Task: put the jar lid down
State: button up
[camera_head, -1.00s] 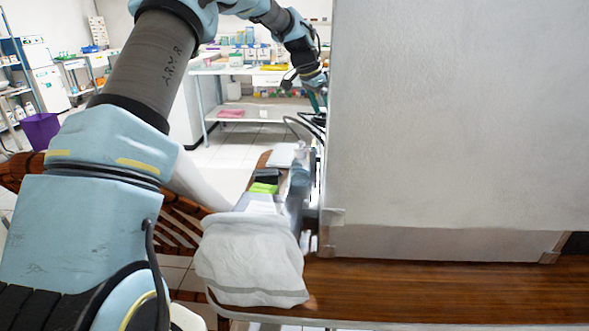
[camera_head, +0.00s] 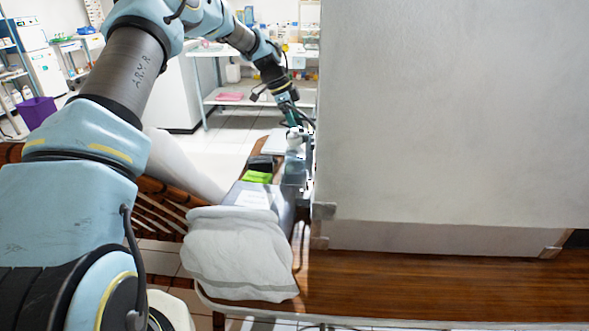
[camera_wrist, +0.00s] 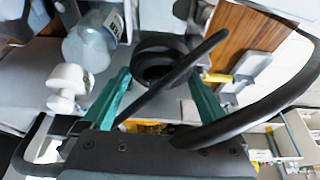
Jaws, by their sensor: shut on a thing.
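My gripper (camera_wrist: 158,80) has two teal fingers, shut on a black round jar lid (camera_wrist: 160,43) that shows between and beyond the fingertips. A black cable crosses in front and hides part of the lid. A clear bluish glass jar (camera_wrist: 92,42) stands just left of the lid in the wrist view. In the head view my gripper (camera_head: 294,117) points down over the far end of the wooden table, beside the wall panel. The lid cannot be made out there.
A white fixture (camera_wrist: 68,84) stands left of the fingers. A large grey panel (camera_head: 450,110) blocks the right side. A white cloth (camera_head: 240,255) hangs at the near table (camera_head: 420,290) corner. A green item (camera_head: 257,177) and a dark box (camera_head: 262,163) lie near my gripper.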

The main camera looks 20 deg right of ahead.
notch_tip(320, 180, down, 10)
jog(key=shift+r+p, duration=0.1)
jog(key=shift+p, duration=1.15)
jog(key=shift+f, duration=0.2)
jog(key=shift+f, duration=0.1)
jog(key=shift+f, duration=0.15)
jog(key=o, duration=1)
